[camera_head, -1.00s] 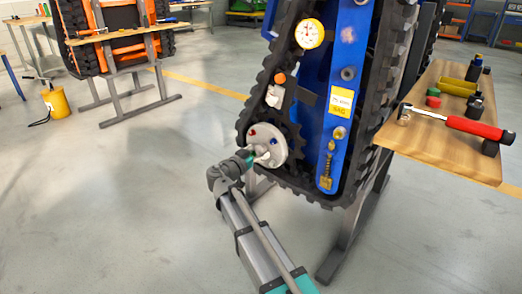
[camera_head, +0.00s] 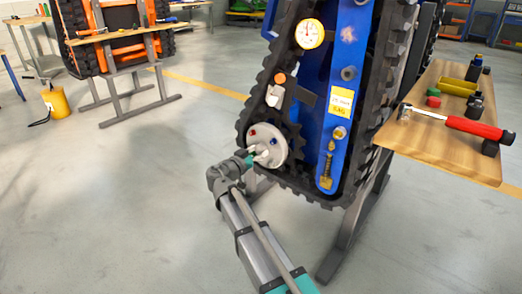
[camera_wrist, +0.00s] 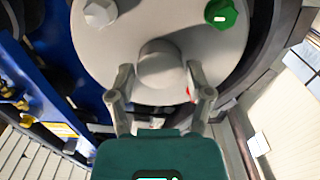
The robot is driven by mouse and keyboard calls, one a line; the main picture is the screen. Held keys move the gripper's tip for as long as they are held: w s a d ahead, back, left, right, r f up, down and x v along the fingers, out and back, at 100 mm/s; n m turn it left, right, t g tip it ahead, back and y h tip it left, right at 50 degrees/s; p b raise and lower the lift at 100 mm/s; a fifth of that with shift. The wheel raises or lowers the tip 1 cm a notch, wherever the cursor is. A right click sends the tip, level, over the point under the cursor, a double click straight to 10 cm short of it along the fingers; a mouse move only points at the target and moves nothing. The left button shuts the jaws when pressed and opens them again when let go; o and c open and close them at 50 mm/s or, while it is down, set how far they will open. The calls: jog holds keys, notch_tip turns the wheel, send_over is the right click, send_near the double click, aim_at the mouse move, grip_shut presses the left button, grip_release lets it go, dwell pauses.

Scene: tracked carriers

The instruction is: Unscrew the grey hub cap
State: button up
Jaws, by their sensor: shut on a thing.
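The grey hub cap (camera_wrist: 160,64) is a smooth round knob at the middle of a pale grey disc (camera_wrist: 105,55). In the head view the disc (camera_head: 262,137) sits low on the blue tracked carrier, inside the black track. My gripper (camera_wrist: 160,82) is shut on the hub cap, with one finger on each side of it. In the head view the gripper (camera_head: 254,154) hides part of the disc's lower left, and the cap is hard to make out.
Around the cap the disc carries a green cap (camera_wrist: 221,14), a pale grey one (camera_wrist: 100,12) and a partly hidden red one. The black track (camera_head: 288,180) surrounds the disc closely. A wooden shelf (camera_head: 440,150) at right bears a red-handled tool (camera_head: 473,127).

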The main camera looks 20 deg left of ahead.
jog(key=n, duration=0.6)
jog(key=shift+n, duration=1.4)
jog(key=n, duration=0.9)
jog(key=shift+n, duration=0.4)
jog(key=shift+n, duration=0.3)
jog(key=shift+n, duration=1)
jog(key=n, duration=0.7)
jog(key=shift+w, duration=0.1)
